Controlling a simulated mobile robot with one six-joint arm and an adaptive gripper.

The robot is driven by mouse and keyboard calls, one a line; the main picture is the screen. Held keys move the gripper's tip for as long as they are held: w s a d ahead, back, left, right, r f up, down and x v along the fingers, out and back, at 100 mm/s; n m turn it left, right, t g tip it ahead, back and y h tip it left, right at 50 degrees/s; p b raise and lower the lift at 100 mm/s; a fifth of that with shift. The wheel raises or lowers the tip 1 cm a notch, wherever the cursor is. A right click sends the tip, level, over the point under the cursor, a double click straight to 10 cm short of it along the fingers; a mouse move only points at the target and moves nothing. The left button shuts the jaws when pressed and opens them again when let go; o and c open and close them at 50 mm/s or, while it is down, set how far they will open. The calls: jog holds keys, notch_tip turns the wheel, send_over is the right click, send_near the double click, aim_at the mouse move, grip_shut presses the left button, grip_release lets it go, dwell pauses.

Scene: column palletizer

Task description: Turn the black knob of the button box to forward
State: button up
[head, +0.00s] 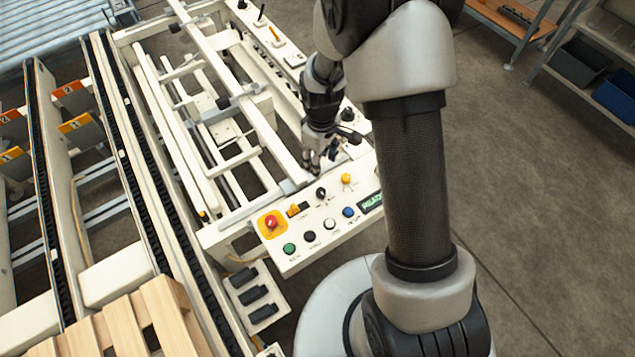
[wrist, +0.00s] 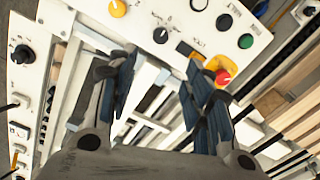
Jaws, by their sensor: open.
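The button box (head: 300,222) is a pale sloped panel on the frame in the head view. Its black knob (head: 321,193) sits in the upper row between a dark rocker switch and a yellow knob (head: 346,179). In the wrist view the black knob (wrist: 160,35) is at the top, just beyond the gap between my fingers. I cannot tell which label the knob points to. My gripper (head: 322,160) hangs just behind the panel's far edge, near the knob. In the wrist view my gripper (wrist: 160,85) is open and empty, with its fingers wide apart.
A red emergency stop (head: 270,222) on a yellow plate and a row of buttons, including a green one (head: 290,248), lie close by. Another panel with a black knob (wrist: 22,54) stands at the wrist view's left. Frame rails run beneath my fingers.

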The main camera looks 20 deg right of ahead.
aim_at(320, 191)
notch_tip(320, 191, down, 16)
jog(key=b, duration=0.3)
jog(key=shift+b, duration=0.3)
jog(key=shift+c, duration=0.5)
jog(key=c, duration=1)
